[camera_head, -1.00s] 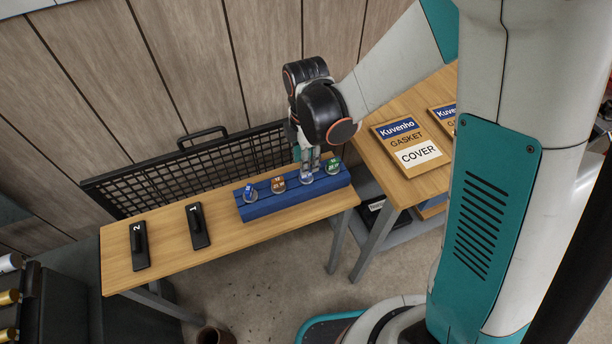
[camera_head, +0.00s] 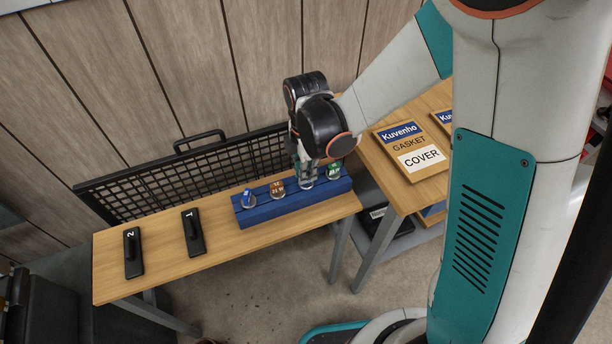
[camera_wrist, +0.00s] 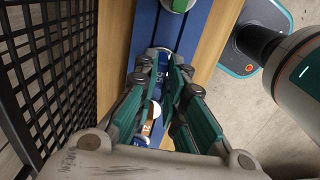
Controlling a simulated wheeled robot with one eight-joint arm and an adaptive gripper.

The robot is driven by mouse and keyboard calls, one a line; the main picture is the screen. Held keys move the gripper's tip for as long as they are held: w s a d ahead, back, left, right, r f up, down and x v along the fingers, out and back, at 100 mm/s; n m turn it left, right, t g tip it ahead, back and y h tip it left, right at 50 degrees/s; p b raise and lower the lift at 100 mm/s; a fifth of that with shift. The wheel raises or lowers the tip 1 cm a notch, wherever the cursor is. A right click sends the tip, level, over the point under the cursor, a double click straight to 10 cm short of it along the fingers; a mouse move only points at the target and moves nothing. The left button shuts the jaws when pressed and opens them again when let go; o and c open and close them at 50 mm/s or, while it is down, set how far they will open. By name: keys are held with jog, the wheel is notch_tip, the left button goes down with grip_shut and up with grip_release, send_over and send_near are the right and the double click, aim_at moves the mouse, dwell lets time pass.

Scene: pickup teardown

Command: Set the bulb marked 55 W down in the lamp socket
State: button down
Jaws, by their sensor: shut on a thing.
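My gripper (camera_head: 306,182) is over the blue rack (camera_head: 292,208) and shut on a bulb (camera_head: 307,184) in its third place from the left. The fingers hide most of this bulb. Other bulbs stand in the rack: a blue-labelled one (camera_head: 248,198) at the left end, an orange-labelled one (camera_head: 277,187), and a green-labelled one (camera_head: 333,171) at the right end. I cannot make out the 55 W mark on any of them. I see no lamp socket.
The rack is on a wooden bench (camera_head: 165,262). A black mesh panel (camera_head: 150,190) stands behind. A gasket cover box (camera_head: 410,150) is on the table at right.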

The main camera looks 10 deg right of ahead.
notch_tip(320, 180, up, 7)
jog(key=p, duration=0.5)
jog(key=shift+r, duration=0.1)
